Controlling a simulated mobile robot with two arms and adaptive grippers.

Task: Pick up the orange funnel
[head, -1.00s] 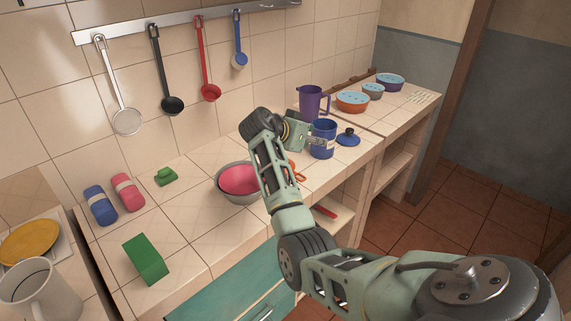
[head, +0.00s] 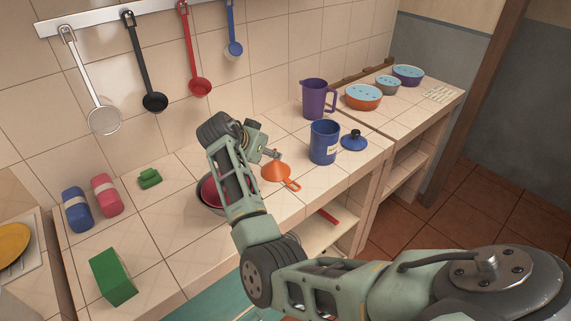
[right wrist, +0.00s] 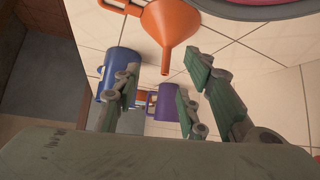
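The orange funnel (head: 276,172) lies on the tiled counter, with its handle loop toward the counter's front edge. It also shows in the right wrist view (right wrist: 168,24), with its spout pointing into the space between my fingers. My right gripper (head: 272,154) is at the funnel's far side in the head view, near its narrow end. In the right wrist view my right gripper (right wrist: 160,84) has its fingers spread and holds nothing. Whether a finger touches the funnel I cannot tell. My left gripper is in neither view.
A grey bowl with a pink inside (head: 210,192) is partly hidden behind my right arm. A blue canister (head: 324,142), a blue lid (head: 354,140) and a purple pitcher (head: 315,98) stand to the right. A green block (head: 113,277) is at front left. Utensils hang on the wall.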

